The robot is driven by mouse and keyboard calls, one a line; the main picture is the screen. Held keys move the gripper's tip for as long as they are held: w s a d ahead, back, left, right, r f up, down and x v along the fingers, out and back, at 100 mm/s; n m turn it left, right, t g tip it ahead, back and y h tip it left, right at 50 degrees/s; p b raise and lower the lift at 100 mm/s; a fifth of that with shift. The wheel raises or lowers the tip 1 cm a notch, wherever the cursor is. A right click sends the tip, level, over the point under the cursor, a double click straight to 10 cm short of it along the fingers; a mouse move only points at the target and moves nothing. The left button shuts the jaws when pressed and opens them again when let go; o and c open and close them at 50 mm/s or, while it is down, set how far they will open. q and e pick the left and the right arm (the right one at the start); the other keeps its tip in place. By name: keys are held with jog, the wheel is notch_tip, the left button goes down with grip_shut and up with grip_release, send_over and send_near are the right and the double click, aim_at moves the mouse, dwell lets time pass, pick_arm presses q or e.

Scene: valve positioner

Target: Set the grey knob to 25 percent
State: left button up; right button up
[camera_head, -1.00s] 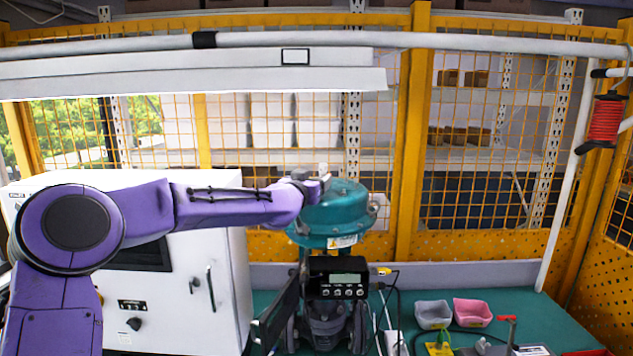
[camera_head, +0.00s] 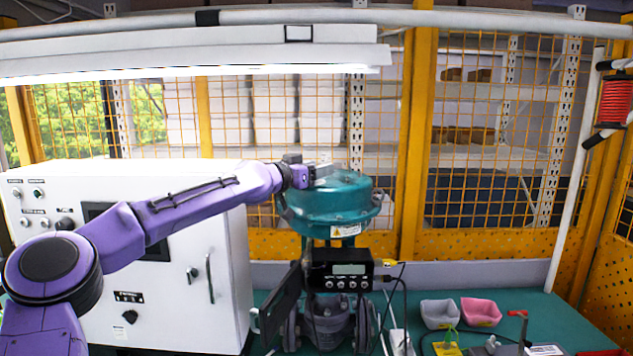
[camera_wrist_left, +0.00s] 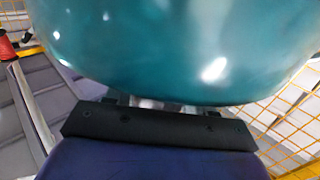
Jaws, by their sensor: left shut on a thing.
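My left gripper (camera_head: 325,170) reaches in from the left and lies against the upper left of the teal dome (camera_head: 350,208) of the valve. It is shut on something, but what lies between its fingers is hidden. In the left wrist view the dome (camera_wrist_left: 170,55) fills the upper middle and covers the fingertips. The black positioner (camera_head: 340,270) with its small display sits below the dome, too small to read. I cannot clearly make out a grey knob or its setting. My right gripper is not in view.
A white cabinet (camera_head: 220,290) with dark knobs and a handle stands at the left. Grey (camera_head: 438,313) and pink (camera_head: 481,311) bins sit on the green bench (camera_head: 545,310) at the right. A yellow mesh fence (camera_head: 485,200) stands behind.

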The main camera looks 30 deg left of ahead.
pick_arm(q)
jog(key=shift+f+m+g+h, duration=0.3)
jog(key=shift+m+h, duration=0.4)
jog(key=shift+h, duration=0.3)
jog(key=shift+d+r+m+g+h, duration=0.2)
jog(key=shift+m+g+h, duration=0.2)
jog(key=shift+m+h, duration=0.6)
jog(key=shift+h, duration=0.5)
jog(key=o, duration=0.9)
jog(key=shift+o, duration=0.2)
jog(key=shift+r, duration=0.45)
jog(key=s+d+r+b, duration=0.6)
jog(key=s+d+r, duration=0.1)
jog(key=s+r, duration=0.5)
jog(key=shift+b, duration=0.35)
